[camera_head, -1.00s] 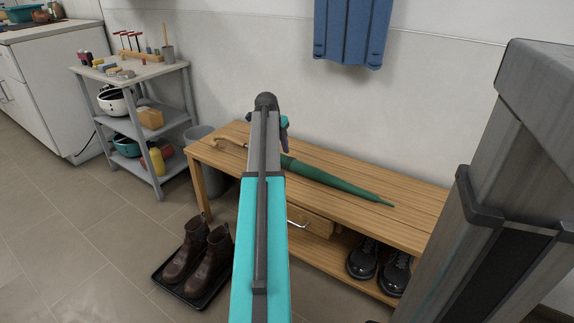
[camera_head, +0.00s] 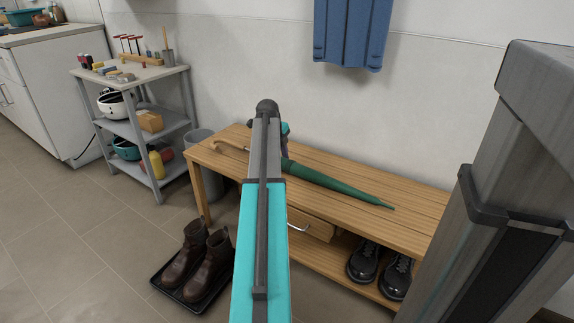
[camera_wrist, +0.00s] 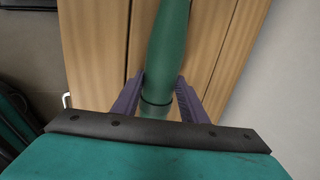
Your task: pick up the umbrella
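The umbrella lies on the wooden bench, with its closed green canopy (camera_head: 335,183) pointing right and its curved tan handle (camera_head: 228,146) at the left. Its middle is hidden behind my arm in the head view. In the wrist view the green umbrella (camera_wrist: 168,45) runs up the picture between the two purple fingers of my gripper (camera_wrist: 160,76). One finger is on each side, with a narrow gap seeming to show beside the umbrella, so the gripper looks open around it. In the head view my gripper is mostly hidden behind my arm.
The wooden bench (camera_head: 400,225) has a drawer (camera_head: 310,227) and black shoes (camera_head: 363,260) below. Brown boots (camera_head: 205,262) stand on a black tray in front. A blue garment (camera_head: 352,35) hangs above. A grey shelf cart (camera_head: 150,125) and bin (camera_head: 208,178) are at left.

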